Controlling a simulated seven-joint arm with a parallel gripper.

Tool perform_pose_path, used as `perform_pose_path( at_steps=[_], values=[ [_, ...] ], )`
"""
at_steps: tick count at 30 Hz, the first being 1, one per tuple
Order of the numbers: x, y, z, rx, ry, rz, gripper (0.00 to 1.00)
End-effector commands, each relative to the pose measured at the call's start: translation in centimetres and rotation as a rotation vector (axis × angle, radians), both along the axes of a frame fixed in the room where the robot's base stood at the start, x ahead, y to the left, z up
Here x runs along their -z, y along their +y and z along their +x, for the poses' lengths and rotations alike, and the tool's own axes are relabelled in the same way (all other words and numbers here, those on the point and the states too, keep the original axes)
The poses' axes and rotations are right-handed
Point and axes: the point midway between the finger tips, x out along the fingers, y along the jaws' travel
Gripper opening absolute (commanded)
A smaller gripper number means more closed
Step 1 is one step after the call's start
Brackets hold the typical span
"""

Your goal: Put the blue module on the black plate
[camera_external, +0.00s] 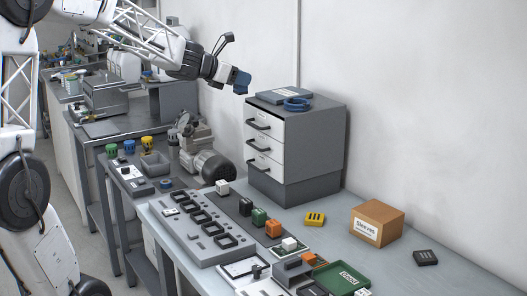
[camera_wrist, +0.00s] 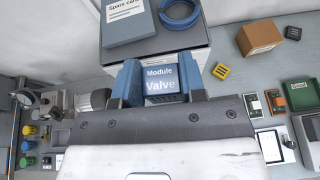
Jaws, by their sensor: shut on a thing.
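My gripper (camera_external: 238,80) is raised in the air in front of the grey drawer cabinet, well above the bench. In the wrist view its two blue fingers (camera_wrist: 159,76) are closed on the sides of a blue module (camera_wrist: 160,86) with white lettering reading "Module Valve". In the external view the module blends with the blue fingers. A long dark plate (camera_external: 233,203) lies on the bench beside a grey rack, with white, black, green and orange modules along it. I cannot tell for certain whether this is the black plate.
The drawer cabinet (camera_external: 312,145) carries a flat box (camera_wrist: 128,20) and a blue ring (camera_external: 297,104). A grey rack (camera_external: 180,222) with several dark frames, a yellow block (camera_external: 315,219), a cardboard box (camera_external: 376,223), a black block (camera_external: 425,257) and a green tray (camera_external: 341,278) occupy the bench.

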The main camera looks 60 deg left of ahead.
Motion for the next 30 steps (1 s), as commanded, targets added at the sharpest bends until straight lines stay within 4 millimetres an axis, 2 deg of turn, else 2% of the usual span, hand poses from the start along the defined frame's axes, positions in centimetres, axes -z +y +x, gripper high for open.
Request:
perform_pose_path(
  at_steps=[8, 18, 30],
  values=[
    [0.1, -4.3, 2.5, 0.074, 0.000, 0.000, 0.14],
    [0.1, -11.7, 5.9, 0.193, 0.000, -0.001, 0.14],
    [0.1, -20.9, 8.7, 0.333, 0.001, 0.000, 0.14]
  ],
)
